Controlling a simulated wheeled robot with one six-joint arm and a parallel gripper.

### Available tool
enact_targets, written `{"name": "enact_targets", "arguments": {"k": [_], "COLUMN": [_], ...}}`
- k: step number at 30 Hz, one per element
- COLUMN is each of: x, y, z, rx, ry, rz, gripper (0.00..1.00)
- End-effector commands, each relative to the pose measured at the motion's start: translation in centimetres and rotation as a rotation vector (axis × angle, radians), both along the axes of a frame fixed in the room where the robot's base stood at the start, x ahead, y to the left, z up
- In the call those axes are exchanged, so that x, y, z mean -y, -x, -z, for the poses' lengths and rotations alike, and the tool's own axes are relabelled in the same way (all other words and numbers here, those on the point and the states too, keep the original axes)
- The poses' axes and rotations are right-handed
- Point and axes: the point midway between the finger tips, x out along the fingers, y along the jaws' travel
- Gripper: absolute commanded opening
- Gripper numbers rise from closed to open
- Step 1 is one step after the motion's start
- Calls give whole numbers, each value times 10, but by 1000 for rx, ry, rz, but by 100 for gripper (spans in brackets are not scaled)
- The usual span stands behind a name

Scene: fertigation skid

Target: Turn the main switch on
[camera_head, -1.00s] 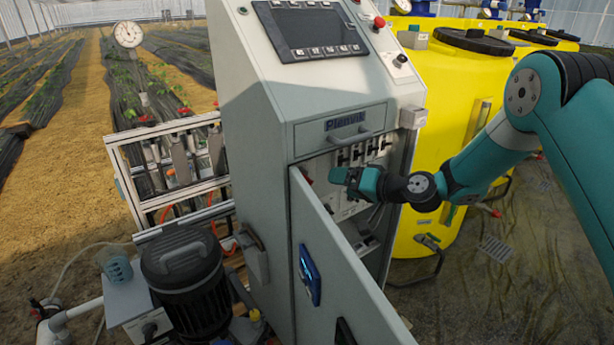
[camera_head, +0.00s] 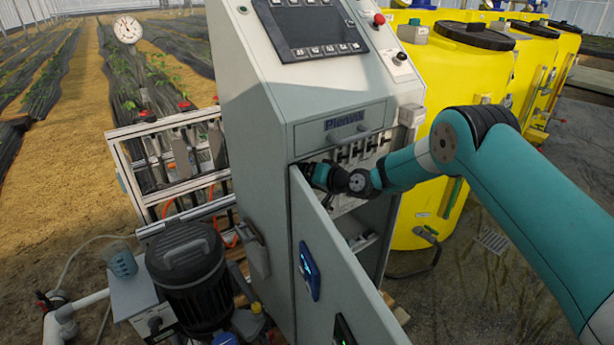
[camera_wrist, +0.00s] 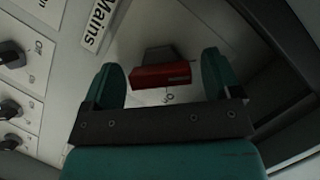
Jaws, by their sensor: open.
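The main switch (camera_wrist: 161,77) shows in the wrist view as a red handle on a dark grey base, beside a white "Mains" label (camera_wrist: 96,25). My gripper (camera_wrist: 168,80) is open, with one teal finger on either side of the red handle in that view. I cannot tell whether the fingers touch it. In the head view my gripper (camera_head: 312,174) is inside the open front of the grey control cabinet (camera_head: 262,150), near its left side. The switch is hidden there behind the door and gripper.
The cabinet door (camera_head: 335,262) stands open below and in front of my gripper. Several dark rotary knobs (camera_wrist: 12,55) sit left of the switch in the wrist view. Yellow tanks (camera_head: 462,85) stand right of the cabinet. A black motor (camera_head: 190,275) stands at its lower left.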

Motion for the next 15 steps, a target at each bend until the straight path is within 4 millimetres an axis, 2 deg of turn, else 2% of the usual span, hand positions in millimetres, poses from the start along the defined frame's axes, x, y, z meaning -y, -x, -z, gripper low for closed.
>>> {"name": "enact_targets", "arguments": {"k": [1, 2, 6, 8, 15], "x": [0, 0, 0, 0, 1], "y": [0, 0, 0, 0, 0], "z": [0, 0, 0, 0, 1], "rx": [0, 0, 0, 0, -6], "ry": [0, 0, 0, 0, -11], "rz": [0, 0, 0, 0, 0], "gripper": [84, 79, 47, 34, 34]}}
